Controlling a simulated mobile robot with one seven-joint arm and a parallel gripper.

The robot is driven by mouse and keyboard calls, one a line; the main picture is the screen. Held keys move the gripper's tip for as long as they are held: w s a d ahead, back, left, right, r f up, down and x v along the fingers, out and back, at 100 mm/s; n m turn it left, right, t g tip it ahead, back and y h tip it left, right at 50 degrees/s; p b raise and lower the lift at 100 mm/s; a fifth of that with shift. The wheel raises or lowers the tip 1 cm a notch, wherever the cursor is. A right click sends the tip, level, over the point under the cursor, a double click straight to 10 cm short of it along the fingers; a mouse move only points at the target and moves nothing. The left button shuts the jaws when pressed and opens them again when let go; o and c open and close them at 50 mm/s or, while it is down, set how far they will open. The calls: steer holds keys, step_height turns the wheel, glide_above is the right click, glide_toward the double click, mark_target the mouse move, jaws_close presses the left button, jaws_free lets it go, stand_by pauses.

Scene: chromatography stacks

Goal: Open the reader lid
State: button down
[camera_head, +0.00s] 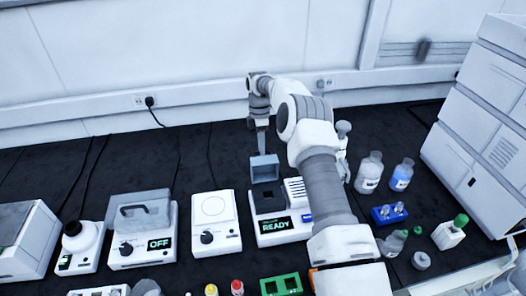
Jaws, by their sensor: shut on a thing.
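The reader (293,228) is a white box with a dark well on top and a green READY display on its front. Its grey-blue lid (265,171) stands raised at the back of the well, tilted up from the top. My gripper (262,150) reaches down from behind and is shut on the lid's upper edge. The fingertips are small here, and the exact contact is hard to see. My arm hides part of the reader's right side.
A white stirrer (215,213) stands left of the reader, and a device with an OFF display (156,245) further left. Bottles (369,172) and a blue rack (382,216) stand to the right. A green rack (281,285) is in front. The dark bench behind is mostly clear.

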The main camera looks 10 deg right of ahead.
steer(key=shift+w+f+b, duration=1.4)
steer(key=shift+f, duration=0.3)
steer(key=shift+w+r, duration=0.2)
steer(key=c, duration=0.9)
jaws_free()
steer(key=shift+w+f, duration=0.1)
steer(key=shift+w, duration=0.1)
